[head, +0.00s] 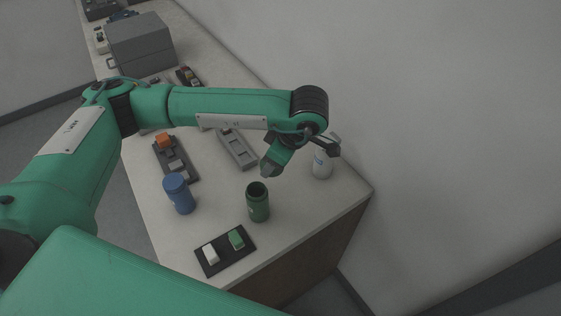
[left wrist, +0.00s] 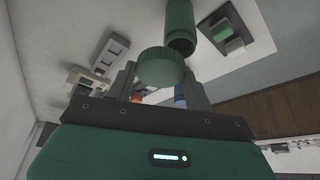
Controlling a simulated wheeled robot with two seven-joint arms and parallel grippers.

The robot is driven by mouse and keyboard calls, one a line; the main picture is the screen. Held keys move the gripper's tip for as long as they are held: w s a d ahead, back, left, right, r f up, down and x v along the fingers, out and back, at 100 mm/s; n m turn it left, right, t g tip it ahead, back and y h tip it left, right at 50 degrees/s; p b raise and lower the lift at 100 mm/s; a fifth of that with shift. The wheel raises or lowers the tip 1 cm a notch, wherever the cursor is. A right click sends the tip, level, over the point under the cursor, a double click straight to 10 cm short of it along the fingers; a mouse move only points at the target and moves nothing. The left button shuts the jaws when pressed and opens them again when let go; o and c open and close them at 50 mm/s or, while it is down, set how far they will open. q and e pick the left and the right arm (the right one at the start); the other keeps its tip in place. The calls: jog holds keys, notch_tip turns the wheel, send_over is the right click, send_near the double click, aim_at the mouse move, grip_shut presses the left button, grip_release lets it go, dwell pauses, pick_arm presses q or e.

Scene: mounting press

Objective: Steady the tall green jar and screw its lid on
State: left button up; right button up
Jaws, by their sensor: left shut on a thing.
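The tall green jar (head: 258,207) stands upright on the bench with its dark mouth open. It also shows in the left wrist view (left wrist: 181,35), just beyond the gripper. My left gripper (left wrist: 160,80) is shut on a round green lid (left wrist: 160,66), which sits between its two fingers. In the head view my left gripper (head: 269,169) hangs above and behind the jar, apart from it; the lid is hard to make out there. My right gripper is not in view, and nothing is seen steadying the jar.
A blue jar (head: 179,197) stands left of the green jar. A dark tray (head: 223,263) with a white and a green block lies in front. A white bottle (head: 321,168) stands right, near the bench edge. A grey tray (head: 240,156) lies behind, and a grey box (head: 140,45) stands farther back.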

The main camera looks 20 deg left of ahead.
pick_arm(q)
jog(key=m, duration=0.2)
jog(key=a+m+t, duration=0.1)
jog(key=m, duration=0.1)
jog(key=a+m+t+h, duration=0.1)
jog(key=m, duration=0.1)
jog(key=shift+r, duration=0.35)
jog(key=m, duration=0.1)
jog(key=a+m+t, duration=0.1)
jog(key=m, duration=0.1)
jog(key=shift+r+h, duration=0.4)
jog(key=m+h, duration=0.1)
jog(key=m, duration=0.1)
jog(key=a+r+m+h, duration=0.1)
jog(key=m, duration=0.2)
jog(key=r+m+t, duration=0.1)
jog(key=m, duration=0.1)
jog(key=shift+s+a+m+h, duration=0.15)
jog(key=shift+s+m+h, duration=0.15)
jog(key=shift+h, duration=0.1)
jog(key=shift+w, duration=0.1)
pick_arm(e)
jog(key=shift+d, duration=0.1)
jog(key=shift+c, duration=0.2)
